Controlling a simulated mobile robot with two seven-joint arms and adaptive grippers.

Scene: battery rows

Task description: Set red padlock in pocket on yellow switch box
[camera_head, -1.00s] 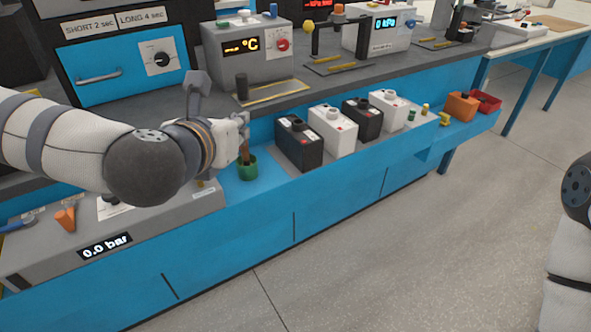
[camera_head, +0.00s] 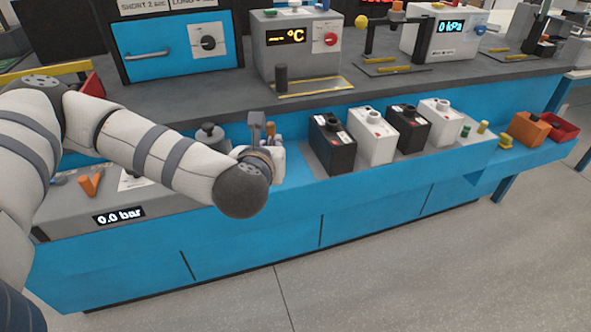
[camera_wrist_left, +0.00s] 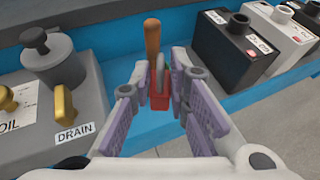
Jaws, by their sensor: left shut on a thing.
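My left gripper (camera_head: 272,143) is over the left part of the blue ledge, left of the black and white batteries. In the left wrist view its purple-padded fingers (camera_wrist_left: 160,88) are shut on a small red object with a grey upper part, which looks like the red padlock (camera_wrist_left: 159,101). An orange-brown handle (camera_wrist_left: 152,42) stands upright just beyond it. In the head view the fingers and the padlock are mostly hidden by my own wrist. I cannot make out a yellow switch box in either view. My right gripper is not in view.
A black battery (camera_head: 332,147) heads a row of batteries to the right. An orange block (camera_head: 530,128) and a red bin (camera_head: 562,127) sit at the far right. A grey panel with a DRAIN label (camera_wrist_left: 75,133) and a grey knobbed cylinder (camera_wrist_left: 52,62) stand left.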

